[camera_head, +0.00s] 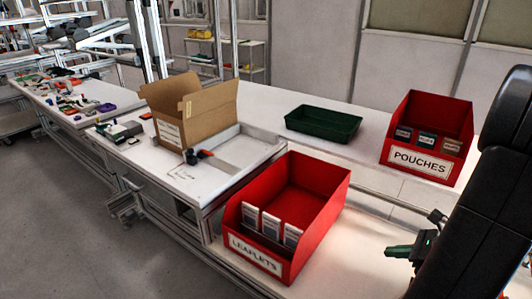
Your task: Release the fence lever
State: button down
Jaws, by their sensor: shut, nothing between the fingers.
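The fence (222,164) is a flat metal strip on the white workbench, in front of an open cardboard box. A small black knob with a red-orange part (192,157) sits at its left end and looks like the fence lever; its exact position is too small to tell. My gripper (390,252), dark with green parts, is at the lower right beside my black arm. It is shut and empty, far from the lever, with the red leaflets bin between them.
The open cardboard box (190,112) stands behind the fence. A red leaflets bin (322,212) stands at front centre, a red pouches bin (442,108) at right. A green tray (324,123) lies at the back. Several small parts lie on the left bench (70,100).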

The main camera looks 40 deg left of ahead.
aim_at(205, 152)
jog(key=i+j, duration=0.1)
jog(key=j, duration=1.2)
jog(key=i+j+u, duration=0.1)
jog(key=j, duration=0.55)
jog(key=i+j, duration=0.1)
jog(key=j, duration=0.55)
jog(key=i+j, duration=0.1)
jog(key=j, duration=0.55)
